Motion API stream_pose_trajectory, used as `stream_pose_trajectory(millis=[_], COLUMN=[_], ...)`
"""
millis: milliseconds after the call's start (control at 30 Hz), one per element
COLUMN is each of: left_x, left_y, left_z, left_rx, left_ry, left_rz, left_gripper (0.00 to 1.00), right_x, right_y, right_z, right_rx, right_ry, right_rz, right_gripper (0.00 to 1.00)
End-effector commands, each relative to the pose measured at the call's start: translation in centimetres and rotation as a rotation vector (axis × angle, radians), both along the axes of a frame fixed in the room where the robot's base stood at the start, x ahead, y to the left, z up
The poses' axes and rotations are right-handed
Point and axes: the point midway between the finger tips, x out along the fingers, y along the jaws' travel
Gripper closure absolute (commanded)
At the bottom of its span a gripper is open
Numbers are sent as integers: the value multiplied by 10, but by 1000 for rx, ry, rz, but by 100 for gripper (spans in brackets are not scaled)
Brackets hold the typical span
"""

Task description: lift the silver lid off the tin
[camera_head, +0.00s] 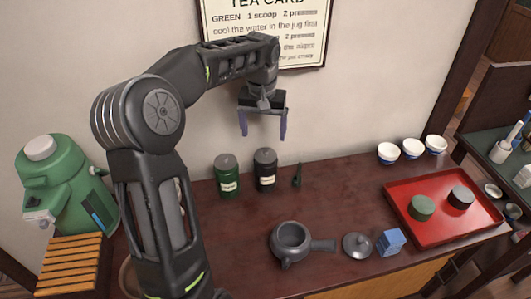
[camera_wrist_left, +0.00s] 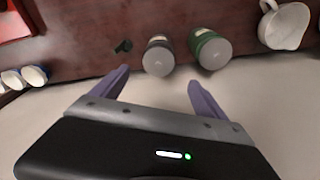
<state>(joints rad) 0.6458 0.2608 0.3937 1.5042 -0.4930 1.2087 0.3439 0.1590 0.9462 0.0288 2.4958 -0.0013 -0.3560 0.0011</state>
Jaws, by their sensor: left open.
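A black tin (camera_head: 266,174) with a pale label stands upright on the dark red-brown counter, its grey-silver lid (camera_head: 265,155) on top. A green tin (camera_head: 228,184) stands just left of it, also with a grey-silver top (camera_head: 227,161). My left gripper (camera_head: 262,137) is open and empty, pointing down above the black tin and apart from it. In the left wrist view, the lid of the black tin (camera_wrist_left: 158,62) appears between the open fingertips (camera_wrist_left: 160,78), and the green tin (camera_wrist_left: 210,50) is to its right. My right gripper is not in view.
A small dark object (camera_head: 297,175) stands right of the black tin. A grey side-handled teapot (camera_head: 290,238), its lid (camera_head: 357,245) and a blue box (camera_head: 390,241) are nearer. A red tray (camera_head: 450,222) holds green and dark round pieces. A green dispenser (camera_head: 60,185) stands left.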

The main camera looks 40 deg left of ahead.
Motion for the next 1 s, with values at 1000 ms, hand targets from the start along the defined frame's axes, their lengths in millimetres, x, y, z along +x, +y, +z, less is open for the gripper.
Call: stream_pose_trajectory(millis=[1000], left_x=[10], left_y=[1], left_z=[-73], left_rx=[-2], left_ry=[2], left_rz=[0], left_gripper=[16], right_x=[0], right_y=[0], right_z=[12], right_rx=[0], right_ry=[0], right_rz=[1], right_gripper=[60])
